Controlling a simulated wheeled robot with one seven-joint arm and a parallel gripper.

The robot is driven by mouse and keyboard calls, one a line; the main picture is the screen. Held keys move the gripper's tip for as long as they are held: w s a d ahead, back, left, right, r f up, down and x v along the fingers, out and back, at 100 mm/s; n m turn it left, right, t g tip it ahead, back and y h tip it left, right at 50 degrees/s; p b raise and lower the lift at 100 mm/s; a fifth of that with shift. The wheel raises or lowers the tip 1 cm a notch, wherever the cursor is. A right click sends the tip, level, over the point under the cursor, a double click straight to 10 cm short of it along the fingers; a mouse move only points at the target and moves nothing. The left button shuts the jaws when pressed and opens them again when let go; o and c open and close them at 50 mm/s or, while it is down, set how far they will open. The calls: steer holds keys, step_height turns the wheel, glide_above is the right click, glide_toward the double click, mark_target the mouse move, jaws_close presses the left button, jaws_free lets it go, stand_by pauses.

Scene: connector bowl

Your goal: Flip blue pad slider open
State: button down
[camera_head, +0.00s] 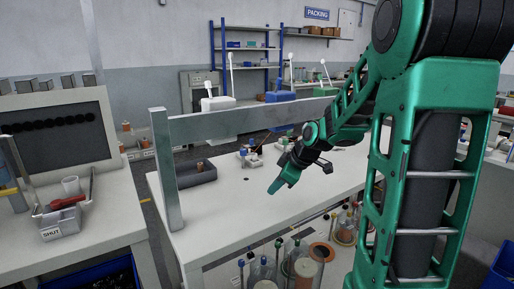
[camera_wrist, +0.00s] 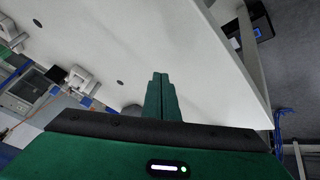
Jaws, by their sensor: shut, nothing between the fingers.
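My gripper (camera_head: 275,188) is shut and empty, its green fingers pointing down and left above the white table (camera_head: 222,212). The closed fingers also show in the wrist view (camera_wrist: 160,78), over bare tabletop. A small pale fixture (camera_head: 251,159) with a dark bluish part on top stands on the table behind and left of my gripper, apart from it. It is too small to tell whether this is the blue pad slider or how it is set. In the wrist view a pale fixture (camera_wrist: 82,80) lies at the left, also away from the fingers.
A grey tray (camera_head: 190,175) sits at the table's left part. A metal bar (camera_head: 235,122) on a post (camera_head: 166,170) spans the table's left side. Several jars (camera_head: 300,265) stand below the table's front edge. The tabletop under my gripper is clear.

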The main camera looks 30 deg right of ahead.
steer(key=w+d+n+t, duration=0.1)
steer(key=w+n, duration=0.1)
steer(key=w, duration=0.2)
steer(key=w+n+t+y, duration=0.1)
steer(key=w, duration=0.2)
steer(key=w+d+n+t, duration=0.1)
steer(key=w+n, duration=0.1)
steer(key=w, duration=0.2)
steer(key=shift+w+d+f+n+y, duration=0.15)
steer(key=shift+w+d+n+y, duration=0.15)
steer(key=shift+w+d, duration=0.05)
steer(key=w+n+t, duration=0.1)
steer(key=w+d+n+t, duration=0.1)
steer(key=w, duration=0.1)
steer(key=w+d, duration=0.1)
steer(key=w, duration=0.1)
steer(key=shift+d+n+t+y, duration=0.2)
steer(key=shift+n+t+y, duration=0.2)
steer(key=w+d+n+t, duration=0.2)
steer(key=w+d, duration=0.1)
steer(key=shift+w+d, duration=0.2)
steer(key=d+t, duration=0.1)
steer(key=w+d+n+t, duration=0.1)
steer(key=d, duration=0.2)
steer(key=shift+w+d+n+t, duration=0.1)
steer(key=shift+w+n+t, duration=0.2)
steer(key=shift+n+t, duration=0.1)
steer(key=shift+d+t, duration=0.3)
steer(key=shift+d, duration=0.15)
steer(key=shift+w, duration=0.2)
